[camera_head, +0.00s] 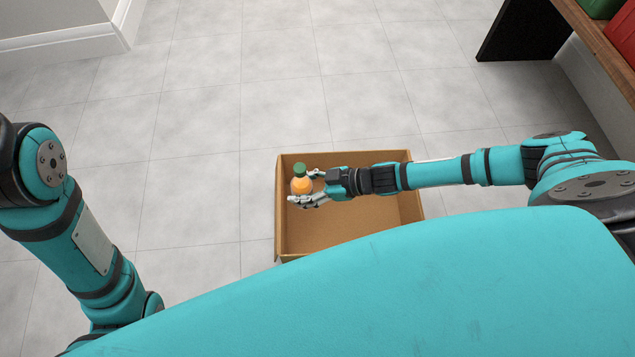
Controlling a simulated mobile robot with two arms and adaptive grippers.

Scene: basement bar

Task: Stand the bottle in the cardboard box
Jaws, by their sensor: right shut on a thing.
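An orange bottle (301,186) with a green cap shows over the left part of the open cardboard box (345,228). My right gripper (310,187) reaches in from the right and is shut on the bottle, with its fingers on either side. The bottle looks upright. I cannot tell from this view whether its base touches the box floor. The box stands on the tiled floor, and my own teal body hides its near right part. My left arm shows at the left, but its gripper is out of view.
The grey tiled floor (200,120) around the box is clear at the back and left. A wooden shelf (600,40) with green and red things on it stands at the upper right, on a dark support (522,30). A white baseboard (65,45) runs along the upper left.

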